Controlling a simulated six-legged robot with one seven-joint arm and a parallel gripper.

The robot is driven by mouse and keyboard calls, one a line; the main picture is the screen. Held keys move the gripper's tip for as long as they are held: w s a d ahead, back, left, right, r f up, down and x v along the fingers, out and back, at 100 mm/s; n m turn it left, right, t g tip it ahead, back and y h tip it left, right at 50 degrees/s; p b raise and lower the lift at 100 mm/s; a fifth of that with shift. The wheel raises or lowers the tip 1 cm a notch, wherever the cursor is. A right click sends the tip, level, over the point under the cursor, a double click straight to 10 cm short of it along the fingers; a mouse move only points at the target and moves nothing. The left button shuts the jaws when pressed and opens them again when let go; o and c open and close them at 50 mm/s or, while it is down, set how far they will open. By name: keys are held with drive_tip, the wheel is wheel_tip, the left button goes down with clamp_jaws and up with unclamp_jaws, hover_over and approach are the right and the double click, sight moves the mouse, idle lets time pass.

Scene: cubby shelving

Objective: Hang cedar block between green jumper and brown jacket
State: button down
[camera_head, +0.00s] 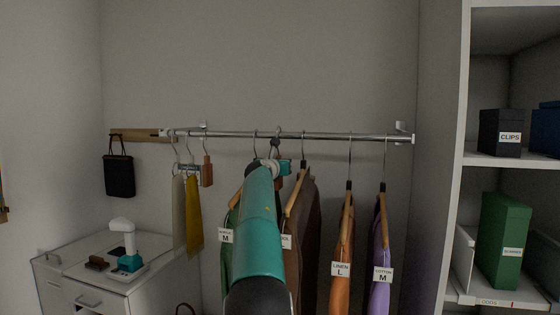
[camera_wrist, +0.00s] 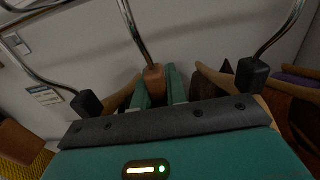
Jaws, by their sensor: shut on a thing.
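The green jumper (camera_head: 229,245) and the brown jacket (camera_head: 308,225) hang on wooden hangers from the metal rail (camera_head: 340,136), partly hidden behind my teal arm. My gripper (camera_head: 276,167) is up between their hangers, just under the rail. In the wrist view my gripper (camera_wrist: 160,88) is shut on the cedar block (camera_wrist: 153,77), a small brown block on a metal hook. Its hook rises between the two hanger hooks and leaves the top of that view. In the head view a hook top shows at the rail above my gripper. I cannot tell whether the rail bears it.
A similar brown block (camera_head: 207,170) hangs on the left beside a grey and a yellow cloth (camera_head: 194,215). An orange garment (camera_head: 342,240) and a purple garment (camera_head: 380,240) hang to the right. A black bag (camera_head: 119,176) hangs far left above a white cabinet (camera_head: 85,255). Shelving stands right.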

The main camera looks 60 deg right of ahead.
drive_tip(key=shift+f, duration=0.25)
drive_tip(key=shift+s, duration=0.1)
drive_tip(key=c, duration=1.3)
unclamp_jaws()
drive_tip(key=shift+a, duration=0.65)
drive_tip(key=a, duration=0.4)
drive_tip(key=s+a, duration=0.1)
drive_tip(key=a, duration=0.3)
drive_tip(key=s+a, duration=0.1)
drive_tip(key=a, duration=0.3)
drive_tip(key=shift+s+a, duration=0.1)
drive_tip(key=shift+s, duration=0.15)
drive_tip(key=shift+a+f, duration=0.1)
